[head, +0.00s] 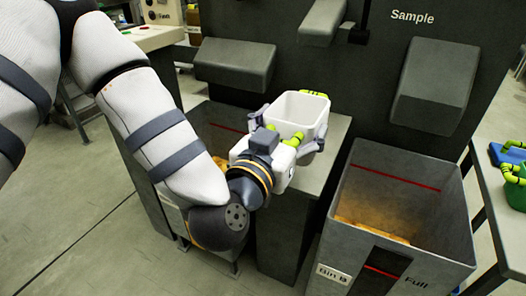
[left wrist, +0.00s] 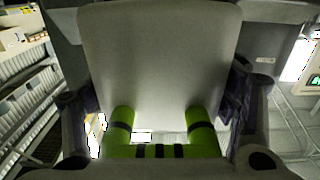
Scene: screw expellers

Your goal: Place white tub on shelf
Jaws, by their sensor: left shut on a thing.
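A white tub (head: 301,108) with a bright green handle is held in my left gripper (head: 290,138). The gripper's fingers are shut around the tub from both sides. In the left wrist view the tub's pale wall (left wrist: 160,65) fills the middle, with its green handle (left wrist: 160,150) below and a finger on each side. In the head view the tub looks upright and empty, over or in front of a dark grey shelf (head: 335,140) between two bins. I cannot tell whether it touches the shelf. My right gripper is not in view.
A grey bin (head: 445,215) marked Full, with yellowish material inside, stands right of the shelf. Another bin (head: 205,115) is partly behind my left arm. Dark machine chutes (head: 235,62) overhang behind. A side table (head: 490,190) at right holds blue and green items with green handles.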

